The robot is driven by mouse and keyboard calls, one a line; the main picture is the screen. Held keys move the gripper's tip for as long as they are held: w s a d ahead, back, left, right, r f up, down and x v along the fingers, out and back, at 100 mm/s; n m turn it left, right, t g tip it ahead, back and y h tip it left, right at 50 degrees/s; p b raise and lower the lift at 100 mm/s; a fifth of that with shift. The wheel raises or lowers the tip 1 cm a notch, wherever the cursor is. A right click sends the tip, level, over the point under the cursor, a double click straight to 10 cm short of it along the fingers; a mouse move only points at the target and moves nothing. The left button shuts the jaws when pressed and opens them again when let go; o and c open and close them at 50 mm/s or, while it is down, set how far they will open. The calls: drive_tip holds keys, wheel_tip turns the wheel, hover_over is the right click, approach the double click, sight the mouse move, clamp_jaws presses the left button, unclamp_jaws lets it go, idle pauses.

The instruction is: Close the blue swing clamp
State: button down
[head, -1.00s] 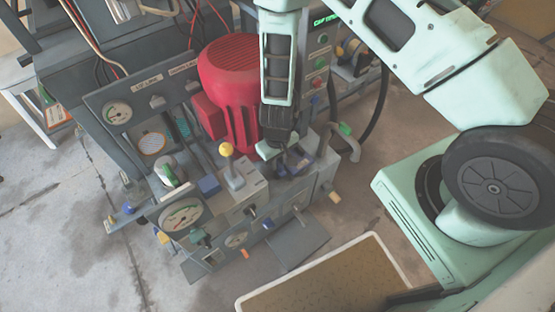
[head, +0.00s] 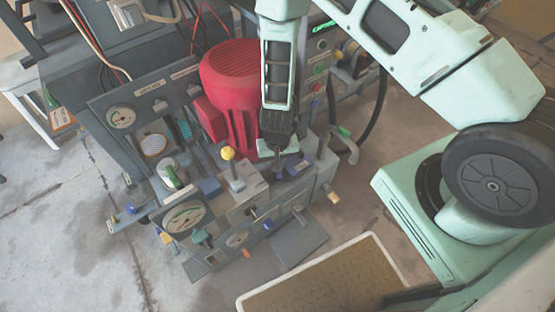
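Several blue parts sit on the plate press. One blue part (head: 296,168) lies on the press top right under my gripper (head: 279,156), partly hidden by it. A blue block (head: 210,187) sits left of the yellow-knobbed lever, and a small blue piece (head: 130,208) is on the left ledge. I cannot tell for sure which is the swing clamp, or whether it stands open. My gripper points down behind the lever, close to the first blue part. Whether it touches that part, and how its fingertips stand, is too small to tell.
The yellow-knobbed lever (head: 228,154) stands just left of my gripper. The red motor housing (head: 235,90) rises behind it. A shallow tray (head: 310,278) lies in front. Gauges line the left side.

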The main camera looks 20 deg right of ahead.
drive_tip(key=m+p, duration=0.2)
drive_tip(key=m, duration=0.4)
drive_tip(key=shift+m, duration=0.3)
drive_tip(key=m+p, duration=0.1)
drive_tip(key=m, duration=0.5)
drive_tip(key=shift+m, duration=0.3)
drive_tip(key=c, duration=1.4)
unclamp_jaws()
drive_tip(key=shift+c, duration=0.2)
wheel_tip(320, 180, up, 17)
drive_tip(key=p, duration=0.5)
drive_tip(key=shift+r, duration=0.2)
